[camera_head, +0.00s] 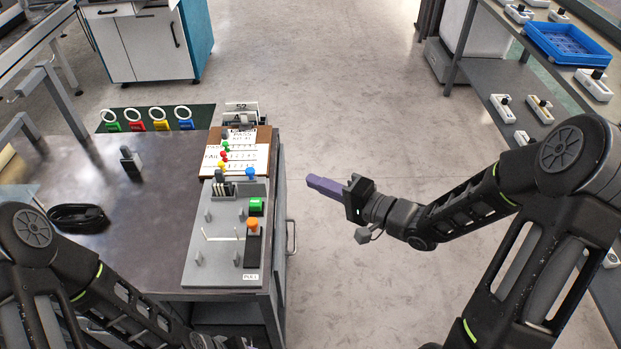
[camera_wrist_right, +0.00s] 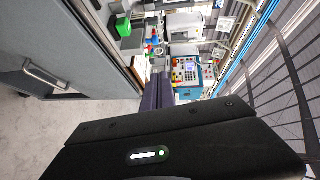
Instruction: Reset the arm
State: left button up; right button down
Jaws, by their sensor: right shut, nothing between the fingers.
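My right arm reaches in from the right of the head view. Its right gripper (camera_head: 313,182) has purple fingers that are shut and empty. It hangs in the air over the floor, just right of the workbench and apart from it. The purple fingers also show in the right wrist view (camera_wrist_right: 156,88), closed together, with the bench front and its handle to the left. My left arm shows at the lower left of the head view, low over the bench; its gripper is out of view.
The workbench (camera_head: 150,262) carries a grey test fixture (camera_head: 222,272), a clipboard (camera_head: 262,135), a black cable coil (camera_head: 78,217) and coloured rings. A right-hand shelf holds a blue tray (camera_head: 568,44) and white devices. The floor (camera_head: 345,90) between is clear.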

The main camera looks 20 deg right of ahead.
dwell(0.5)
jog(key=s+d+f+n+g+h+p, duration=0.1)
jog(key=s+f+n+g+h, duration=0.15)
jog(key=f, duration=0.55)
jog(key=s+d+f+n+g+h, duration=0.15)
jog(key=f+h, duration=0.25)
jog(key=f, duration=0.4)
jog(key=s+a+f+n+g+p, duration=0.1)
jog(key=s+a+f+g, duration=0.3)
jog(key=s, duration=0.6)
jog(key=s+a+f+n+g+p, duration=0.2)
jog(key=s+a+f+g, duration=0.2)
jog(key=s+a+f, duration=0.2)
jog(key=s+a, duration=0.2)
jog(key=s, duration=0.2)
jog(key=shift+f, duration=0.25)
jog(key=shift+a, duration=0.1)
